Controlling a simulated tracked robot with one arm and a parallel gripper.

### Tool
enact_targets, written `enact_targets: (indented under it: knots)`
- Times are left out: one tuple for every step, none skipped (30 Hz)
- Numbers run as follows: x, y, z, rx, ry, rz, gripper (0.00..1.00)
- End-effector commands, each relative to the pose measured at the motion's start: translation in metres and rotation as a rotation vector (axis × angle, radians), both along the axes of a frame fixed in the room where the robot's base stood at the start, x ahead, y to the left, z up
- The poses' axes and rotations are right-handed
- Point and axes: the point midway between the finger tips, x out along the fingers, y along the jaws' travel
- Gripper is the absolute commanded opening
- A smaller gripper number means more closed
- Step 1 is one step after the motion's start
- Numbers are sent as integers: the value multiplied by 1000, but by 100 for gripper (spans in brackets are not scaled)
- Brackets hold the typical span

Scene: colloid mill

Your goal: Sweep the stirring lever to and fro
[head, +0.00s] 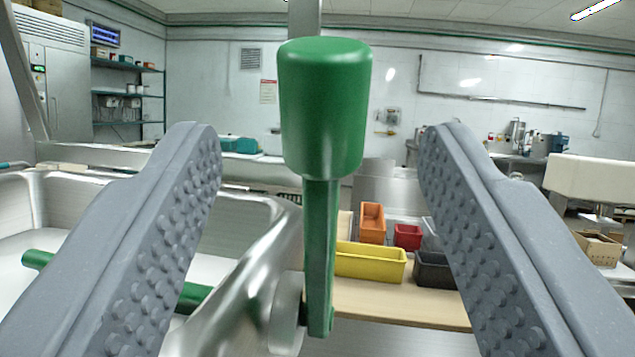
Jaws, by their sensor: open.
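The stirring lever (319,230) is green, with a thick cylindrical knob (325,107) on top of a thin flat arm. It stands upright in the middle of the head view, and its lower end meets a round metal pivot (286,315) on the side of a steel vessel. My gripper (320,150) is open, with one grey studded finger on each side of the knob. Clear gaps show between both fingers and the lever, and neither finger touches it in this view. A green rod (193,297) lies inside the vessel, partly hidden by the left finger.
The steel vessel (275,225) fills the lower left with its curved rim. To the right, a wooden board (400,303) holds yellow (372,262), orange (372,222), red (407,237) and black (436,271) bins. A white-topped piece (590,180) stands at far right.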

Motion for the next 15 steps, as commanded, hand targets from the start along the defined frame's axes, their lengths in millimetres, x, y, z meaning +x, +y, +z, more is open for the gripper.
enact_targets:
  knots:
    - [-9,-2,-8,0,-3,-2,52]
    - [-13,-2,-11,-1,-4,-2,52]
    - [-19,-2,-14,-1,-4,-2,52]
    - [-23,-2,-16,0,-5,-1,52]
    - [-23,-2,-16,0,-5,-1,52]
    - [-25,-2,-18,1,-4,-1,52]
    - [-26,-2,-19,1,-4,-1,52]
    - [-28,-2,-20,1,-4,-1,52]
    - [-29,-3,-21,1,-4,-1,52]
    - [-31,-3,-21,1,-4,-1,52]
    - [-33,-3,-22,1,-5,-1,52]
    - [-35,-3,-23,0,-5,-1,52]
    - [-37,-3,-24,0,-5,-1,52]
    - [-38,-3,-25,-1,-5,0,52]
    - [-41,-3,-26,-1,-5,0,52]
